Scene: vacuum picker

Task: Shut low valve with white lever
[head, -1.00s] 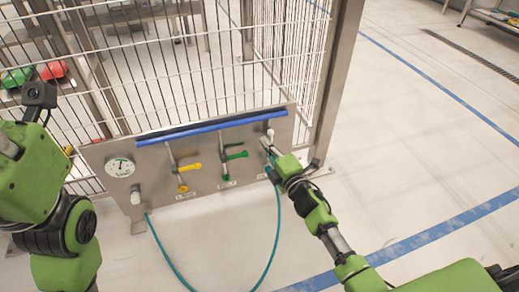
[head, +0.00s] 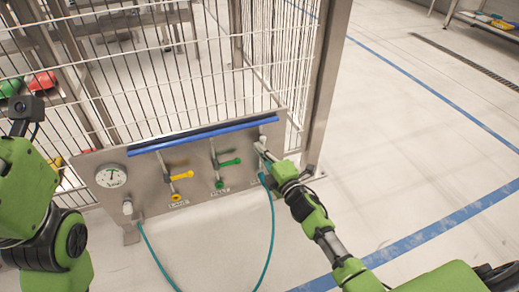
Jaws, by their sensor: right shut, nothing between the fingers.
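A grey metal valve panel (head: 150,195) stands at the foot of a wire fence. At its right end a small whitish upright part (head: 263,138) shows just above my right gripper (head: 260,150); I cannot tell whether it is the white lever or a fitting. My right gripper is shut, with its tips at or very near the valve there, and it hides most of that valve. Whether it touches the lever is unclear. My left arm is at the left edge, and its gripper is out of the picture.
A yellow lever (head: 182,176) and a green lever (head: 230,162) point right on the panel's other valves. A gauge (head: 111,175) is at its left end. A teal hose (head: 271,235) loops below onto open floor. A steel post (head: 325,85) stands at right.

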